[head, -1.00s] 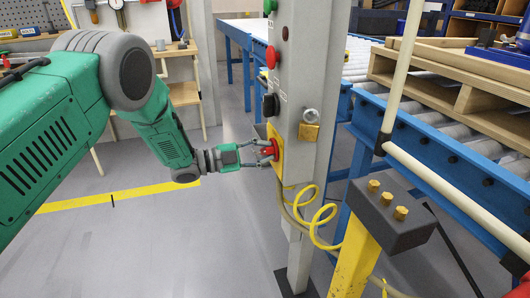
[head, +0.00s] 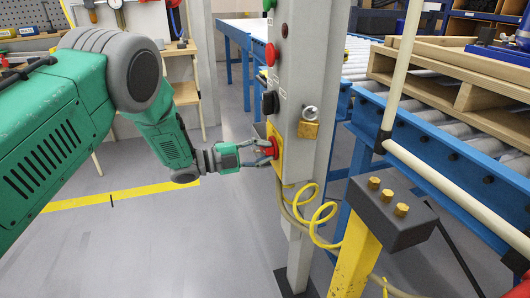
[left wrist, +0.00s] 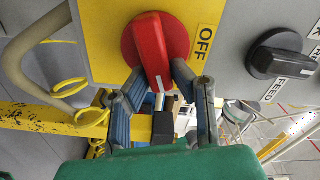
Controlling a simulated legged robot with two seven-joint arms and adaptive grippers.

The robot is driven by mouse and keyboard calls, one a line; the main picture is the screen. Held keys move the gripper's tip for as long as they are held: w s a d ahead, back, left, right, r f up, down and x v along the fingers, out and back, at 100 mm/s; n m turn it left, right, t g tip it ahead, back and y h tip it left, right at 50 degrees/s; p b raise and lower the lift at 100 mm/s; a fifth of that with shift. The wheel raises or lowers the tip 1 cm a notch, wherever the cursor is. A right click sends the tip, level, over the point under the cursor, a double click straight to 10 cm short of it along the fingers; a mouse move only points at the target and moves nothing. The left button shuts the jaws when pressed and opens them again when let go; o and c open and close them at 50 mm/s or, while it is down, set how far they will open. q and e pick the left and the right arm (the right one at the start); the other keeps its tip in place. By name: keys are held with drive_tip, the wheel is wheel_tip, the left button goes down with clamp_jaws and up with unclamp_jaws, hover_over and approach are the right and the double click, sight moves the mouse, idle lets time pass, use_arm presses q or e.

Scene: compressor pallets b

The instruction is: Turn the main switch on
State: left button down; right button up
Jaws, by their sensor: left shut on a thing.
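The main switch is a red rotary knob (left wrist: 155,48) on a yellow plate (left wrist: 100,40) marked OFF, and it fills the top of the left wrist view. In the head view the red knob (head: 270,146) sits on the side of a grey post (head: 303,80). My left gripper (head: 268,151) reaches it from the left. In the left wrist view its two fingers (left wrist: 158,88) are shut on the knob, one on each side. The knob's white pointer line faces toward the gripper, away from the plate's top edge. My right gripper is not in view.
A black FEED knob (left wrist: 277,60) is beside the yellow plate. A brass padlock (head: 308,130) hangs on the post. Yellow coiled cable (head: 322,212) and a yellow stand with a dark block (head: 390,215) are close by. A blue roller conveyor (head: 440,150) stands behind.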

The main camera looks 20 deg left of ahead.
use_arm(q)
drive_tip(key=c, duration=1.4)
unclamp_jaws()
drive_tip(key=shift+s+f, duration=0.15)
drive_tip(key=shift+f, duration=0.1)
drive_tip(key=shift+a, duration=0.1)
drive_tip(key=shift+r, duration=0.1)
drive_tip(key=shift+a, duration=0.1)
drive_tip(key=shift+s+a, duration=0.15)
drive_tip(key=shift+a, duration=0.15)
drive_tip(key=v, duration=1.1)
drive_tip(key=shift+s, duration=0.1)
